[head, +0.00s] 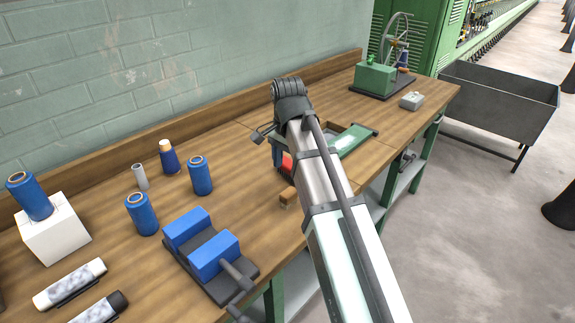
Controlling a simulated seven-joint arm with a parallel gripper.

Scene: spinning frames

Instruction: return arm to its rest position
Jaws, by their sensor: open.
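My arm reaches from the bottom right of the head view up over the workbench (110,212). Its dark wrist bends near the back of the bench. My gripper (264,134) shows only in part on the left of the wrist, open, with nothing seen in it. It hangs above the bench, and the arm hides some of what lies beneath.
Blue spools (200,176), a white block (54,234) with a spool on top and a blue-jawed vise (202,245) stand left. A green-framed item (354,141) lies partly behind my arm. A green winder (377,77) stands at the far end. A metal cart (497,104) is beyond.

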